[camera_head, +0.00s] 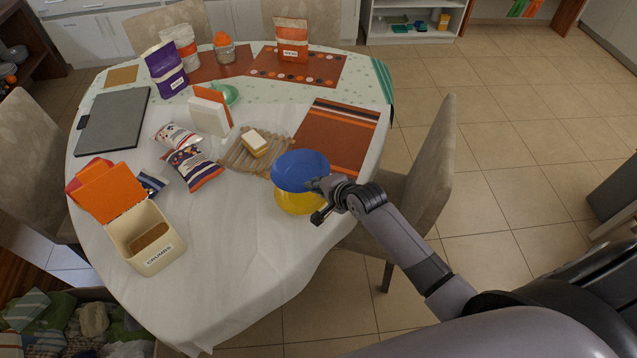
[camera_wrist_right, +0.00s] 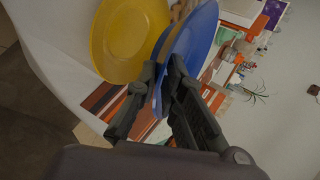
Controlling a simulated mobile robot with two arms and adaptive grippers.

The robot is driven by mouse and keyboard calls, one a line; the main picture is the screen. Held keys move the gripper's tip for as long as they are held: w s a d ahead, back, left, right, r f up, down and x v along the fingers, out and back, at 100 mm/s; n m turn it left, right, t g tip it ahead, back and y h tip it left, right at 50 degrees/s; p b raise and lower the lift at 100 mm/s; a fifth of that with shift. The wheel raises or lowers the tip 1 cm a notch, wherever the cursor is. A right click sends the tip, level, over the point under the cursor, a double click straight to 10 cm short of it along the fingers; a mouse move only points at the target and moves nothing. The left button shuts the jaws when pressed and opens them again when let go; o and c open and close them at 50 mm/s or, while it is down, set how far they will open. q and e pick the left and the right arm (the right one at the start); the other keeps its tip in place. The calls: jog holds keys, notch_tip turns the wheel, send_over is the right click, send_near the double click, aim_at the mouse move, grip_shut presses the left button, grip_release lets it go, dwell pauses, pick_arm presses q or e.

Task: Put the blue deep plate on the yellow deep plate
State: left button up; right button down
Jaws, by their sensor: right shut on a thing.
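The blue deep plate (camera_head: 299,168) is held at its rim by my right gripper (camera_head: 324,190), which is shut on it. In the head view the blue plate overlaps the far part of the yellow deep plate (camera_head: 300,203), which lies on the table. In the right wrist view the blue plate (camera_wrist_right: 187,50) is between the fingers (camera_wrist_right: 160,82), and the yellow plate (camera_wrist_right: 122,40) shows beside it, partly covered. The blue plate appears above the yellow one; I cannot tell whether they touch. My left gripper is not in view.
A wooden slatted board (camera_head: 237,158) with a butter dish (camera_head: 255,143) is left of the plates. A striped orange placemat (camera_head: 335,135) lies behind. A crumbs container (camera_head: 148,238) stands at the left front. A chair (camera_head: 432,165) is at the right. The tablecloth (camera_head: 225,265) is clear in front.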

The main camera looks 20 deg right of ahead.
aim_at(316, 209)
jog(key=shift+r, duration=0.1)
jog(key=shift+a+r+p, duration=0.1)
jog(key=shift+a+p, duration=0.05)
jog(key=shift+p, duration=0.3)
jog(key=shift+s+f+b, duration=0.1)
jog(key=shift+f+b, duration=0.2)
jog(key=shift+f, duration=0.15)
notch_tip(316, 209, down, 2)
jog(key=shift+b, duration=0.65)
jog(key=shift+f+b, duration=0.8)
jog(key=shift+f, duration=0.55)
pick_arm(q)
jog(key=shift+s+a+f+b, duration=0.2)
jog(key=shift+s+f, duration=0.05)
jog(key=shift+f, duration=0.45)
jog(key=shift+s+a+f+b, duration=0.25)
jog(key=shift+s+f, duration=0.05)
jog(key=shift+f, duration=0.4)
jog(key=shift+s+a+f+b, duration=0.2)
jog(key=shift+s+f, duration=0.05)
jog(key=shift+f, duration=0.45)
pick_arm(e)
jog(key=shift+f, duration=1.1)
jog(key=c, duration=1.7)
grip_release()
jog(key=shift+f, duration=0.1)
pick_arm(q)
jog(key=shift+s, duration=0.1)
pick_arm(e)
jog(key=shift+o, duration=0.5)
